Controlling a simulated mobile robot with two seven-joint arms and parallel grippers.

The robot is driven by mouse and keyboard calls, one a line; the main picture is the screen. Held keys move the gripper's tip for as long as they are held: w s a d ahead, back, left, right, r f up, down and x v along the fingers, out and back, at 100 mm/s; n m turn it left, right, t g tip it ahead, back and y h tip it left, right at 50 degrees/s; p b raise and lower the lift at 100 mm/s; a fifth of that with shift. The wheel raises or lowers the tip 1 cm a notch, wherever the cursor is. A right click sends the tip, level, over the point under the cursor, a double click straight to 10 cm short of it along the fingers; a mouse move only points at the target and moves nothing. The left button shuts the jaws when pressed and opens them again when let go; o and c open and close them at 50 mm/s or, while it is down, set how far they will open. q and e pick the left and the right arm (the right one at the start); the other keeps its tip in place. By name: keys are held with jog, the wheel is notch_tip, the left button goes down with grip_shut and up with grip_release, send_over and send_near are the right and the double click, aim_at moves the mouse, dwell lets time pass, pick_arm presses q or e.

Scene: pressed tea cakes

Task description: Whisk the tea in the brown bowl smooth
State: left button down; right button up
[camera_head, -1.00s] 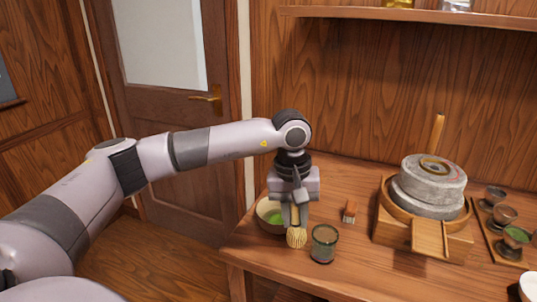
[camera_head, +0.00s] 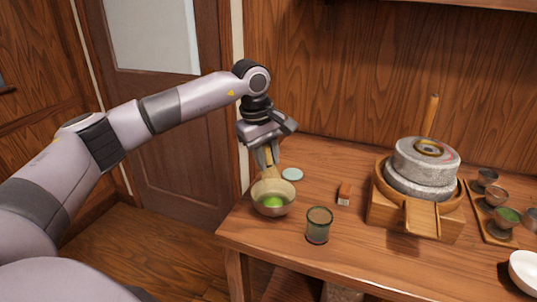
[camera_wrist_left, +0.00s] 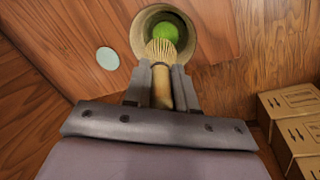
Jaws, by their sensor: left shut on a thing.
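The brown bowl (camera_head: 285,209) stands near the table's left edge, with bright green tea (camera_head: 272,202) in its bottom. It also shows in the left wrist view (camera_wrist_left: 138,36), with the tea (camera_wrist_left: 166,32) inside. My left gripper (camera_head: 266,160) is shut on a bamboo whisk (camera_wrist_left: 160,50) and holds it tilted at the back of the bowl. In the left wrist view the tines overlap the bowl's near rim and point towards the tea. I cannot tell whether they touch the tea. My right gripper is not in view.
A dark green cup (camera_head: 318,228) stands right of the bowl, and a pale green disc (camera_head: 292,174) lies behind it. A small brush (camera_head: 344,194), a stone mill (camera_head: 425,170) and a tray of cups (camera_head: 479,214) are further right. Boxes (camera_wrist_left: 292,125) show in the wrist view.

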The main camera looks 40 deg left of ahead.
aim_at(269, 183)
pick_arm(q)
jog(key=shift+s+f+b, duration=0.25)
jog(key=shift+f+b, duration=0.5)
jog(key=shift+f, duration=0.45)
jog(key=shift+w+d+f+b, duration=0.1)
jog(key=shift+w+f+b, duration=0.1)
jog(key=shift+f+b, duration=0.55)
jog(key=shift+w+f+b, duration=0.2)
jog(key=shift+w+f, duration=0.05)
jog(key=shift+f, duration=0.9)
jog(key=shift+w+d+f+b, duration=0.1)
jog(key=shift+w+f+b, duration=0.1)
jog(key=shift+f+b, duration=0.55)
jog(key=shift+a+f+p, duration=0.1)
jog(key=shift+f+p, duration=0.05)
jog(key=shift+p, duration=0.15)
